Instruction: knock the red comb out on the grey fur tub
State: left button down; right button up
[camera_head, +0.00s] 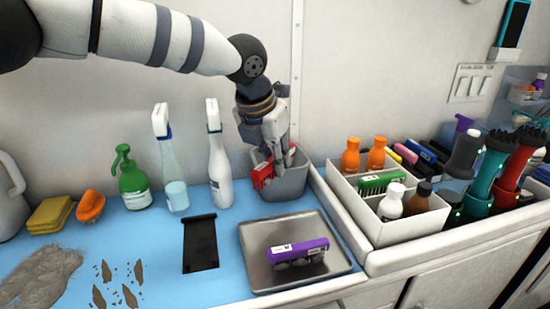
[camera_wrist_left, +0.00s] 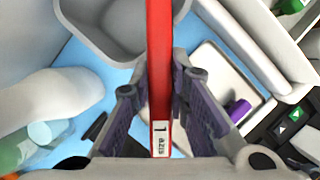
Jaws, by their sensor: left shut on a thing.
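The red comb (camera_head: 262,176) is held in my left gripper (camera_head: 274,170) at the grey fur tub (camera_head: 287,187) by the back wall. In the head view the comb overlaps the tub's left rim; I cannot tell whether they touch. In the left wrist view the comb (camera_wrist_left: 160,50) runs upright between the two purple-padded fingers, its label "1" near the palm. The tub (camera_wrist_left: 92,42) lies beyond it at the upper left there. The gripper hides part of the comb and of the tub's opening. My right gripper is in neither view.
A metal tray (camera_head: 252,270) with a purple tool (camera_head: 298,250) lies in front of the tub. A white spray bottle (camera_head: 218,165) stands close to its left. A white divided caddy (camera_head: 345,190) with bottles stands right. Grey fur (camera_head: 40,275) lies at the front left.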

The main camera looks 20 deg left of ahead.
pick_arm(q)
jog(key=shift+f, duration=0.5)
jog(key=shift+f, duration=0.15)
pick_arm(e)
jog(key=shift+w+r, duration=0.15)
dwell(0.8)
pick_arm(q)
jog(key=shift+r+p, duration=0.4)
jog(key=shift+r, duration=0.75)
jog(key=shift+f, duration=0.1)
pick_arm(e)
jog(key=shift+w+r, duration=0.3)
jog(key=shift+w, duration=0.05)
pick_arm(q)
jog(key=shift+f, duration=0.95)
jog(key=shift+f, duration=0.15)
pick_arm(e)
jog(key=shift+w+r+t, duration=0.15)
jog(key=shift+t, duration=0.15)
pick_arm(q)
jog(key=shift+r+p, duration=0.45)
jog(key=shift+r, duration=2.7)
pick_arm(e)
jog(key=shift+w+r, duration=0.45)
